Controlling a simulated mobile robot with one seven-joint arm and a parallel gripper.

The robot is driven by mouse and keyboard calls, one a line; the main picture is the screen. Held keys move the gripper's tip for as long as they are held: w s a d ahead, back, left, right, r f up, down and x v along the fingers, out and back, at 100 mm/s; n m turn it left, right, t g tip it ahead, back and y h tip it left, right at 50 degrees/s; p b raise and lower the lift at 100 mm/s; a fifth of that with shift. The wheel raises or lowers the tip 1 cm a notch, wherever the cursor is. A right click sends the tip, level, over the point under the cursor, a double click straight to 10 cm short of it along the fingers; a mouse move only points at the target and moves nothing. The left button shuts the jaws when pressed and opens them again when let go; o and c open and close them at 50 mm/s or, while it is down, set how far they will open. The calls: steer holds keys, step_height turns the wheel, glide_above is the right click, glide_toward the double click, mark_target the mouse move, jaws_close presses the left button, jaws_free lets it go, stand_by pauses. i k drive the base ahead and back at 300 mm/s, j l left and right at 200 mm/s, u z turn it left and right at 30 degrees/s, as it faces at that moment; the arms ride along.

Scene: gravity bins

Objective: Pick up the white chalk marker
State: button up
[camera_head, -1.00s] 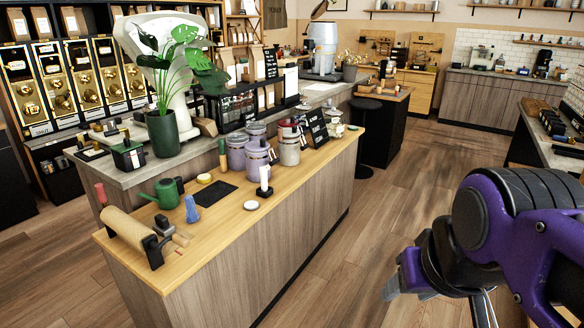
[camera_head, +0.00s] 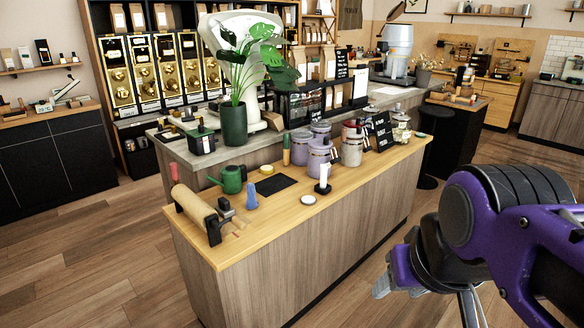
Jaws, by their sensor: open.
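A slim white upright item (camera_head: 323,175), which looks like the white chalk marker, stands on a small dark base on the wooden counter (camera_head: 345,190). It is near the counter's front edge, in front of the lilac canisters. It is too small to read any label. My gripper (camera_head: 428,300) is at the lower right, over the floor beyond the counter's front side, well apart from the marker. Its fingers are spread and hold nothing visible.
A green watering can (camera_head: 232,179), a blue cone-shaped item (camera_head: 251,195), a dark flat mat (camera_head: 275,183) and a paper roll (camera_head: 195,207) lie left of the marker. Lilac canisters (camera_head: 318,160) stand close behind it. The floor (camera_head: 365,285) before the counter is clear.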

mark_target(324, 168)
steer(key=i+l+u, duration=0.15)
steer(key=u, duration=0.3)
steer(key=i+l+u, duration=0.3)
steer(key=u, duration=0.15)
steer(key=i+l+u, duration=0.2)
steer(key=l, duration=0.15)
steer(key=i+l+u, duration=0.2)
steer(key=l, duration=0.2)
steer(key=i+l, duration=0.15)
steer(key=l, duration=0.25)
steer(key=i+l+u, duration=0.1)
steer(key=l, duration=0.25)
steer(key=i+l, duration=0.1)
steer(key=l, duration=0.3)
steer(key=i+l+u, duration=0.1)
steer(key=l, duration=0.3)
